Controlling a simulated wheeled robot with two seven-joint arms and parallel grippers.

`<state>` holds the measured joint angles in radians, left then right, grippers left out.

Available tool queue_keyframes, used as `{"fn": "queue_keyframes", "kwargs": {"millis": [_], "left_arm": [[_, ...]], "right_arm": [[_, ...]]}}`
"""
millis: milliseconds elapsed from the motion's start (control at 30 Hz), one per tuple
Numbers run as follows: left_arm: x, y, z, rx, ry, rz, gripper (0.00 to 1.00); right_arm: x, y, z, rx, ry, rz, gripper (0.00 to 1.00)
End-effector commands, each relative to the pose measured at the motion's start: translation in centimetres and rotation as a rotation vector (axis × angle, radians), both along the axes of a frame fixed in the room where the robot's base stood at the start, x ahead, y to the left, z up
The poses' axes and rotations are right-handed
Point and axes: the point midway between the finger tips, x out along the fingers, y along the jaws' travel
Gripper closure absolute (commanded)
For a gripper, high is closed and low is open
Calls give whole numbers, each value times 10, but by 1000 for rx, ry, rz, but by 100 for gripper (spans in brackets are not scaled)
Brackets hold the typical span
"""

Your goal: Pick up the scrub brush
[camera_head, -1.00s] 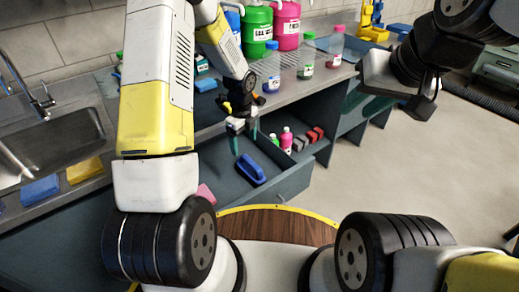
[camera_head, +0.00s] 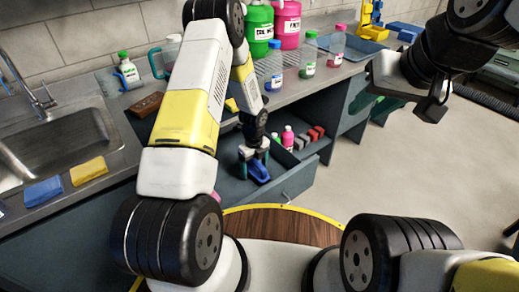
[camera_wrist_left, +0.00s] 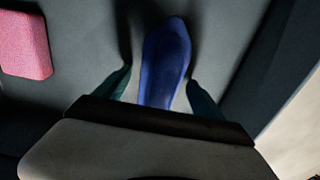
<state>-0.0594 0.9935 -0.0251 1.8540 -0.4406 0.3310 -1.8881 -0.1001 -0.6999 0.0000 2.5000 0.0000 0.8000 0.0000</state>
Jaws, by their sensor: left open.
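The blue scrub brush (camera_head: 259,171) lies in the open grey drawer below the counter. My left gripper (camera_head: 254,163) is down in the drawer, over the brush, with its fingers apart. In the left wrist view the blue brush (camera_wrist_left: 165,60) lies lengthwise between the two dark green fingertips (camera_wrist_left: 157,84), one on each side. Gaps show between the fingertips and the brush, and its near end is hidden by the gripper body.
A pink block (camera_wrist_left: 24,44) lies left of the brush in the drawer. Pink bottles (camera_head: 288,138) and red and grey blocks (camera_head: 312,134) stand in a neighbouring compartment. The drawer's front wall (camera_head: 292,184) is close to the brush. Bottles and jugs (camera_head: 259,30) stand on the counter.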

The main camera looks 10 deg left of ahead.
Motion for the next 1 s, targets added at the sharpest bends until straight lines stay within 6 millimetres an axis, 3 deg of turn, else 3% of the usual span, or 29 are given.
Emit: {"fn": "queue_keyframes", "kwargs": {"millis": [167, 500, 767, 867, 1000], "left_arm": [[0, 0, 0, 0, 0, 1, 23], [0, 0, 0, 0, 0, 1, 90], [0, 0, 2, -1, -1, 1, 92], [1, 0, 12, -1, -3, 3, 92], [1, 0, 39, -1, -4, 3, 92]], "right_arm": [[0, 0, 0, 0, 0, 0, 67], [0, 0, 0, 0, 0, 0, 67], [0, 0, 0, 0, 0, 0, 67], [0, 0, 0, 0, 0, 0, 67], [0, 0, 0, 0, 0, 0, 67]]}}
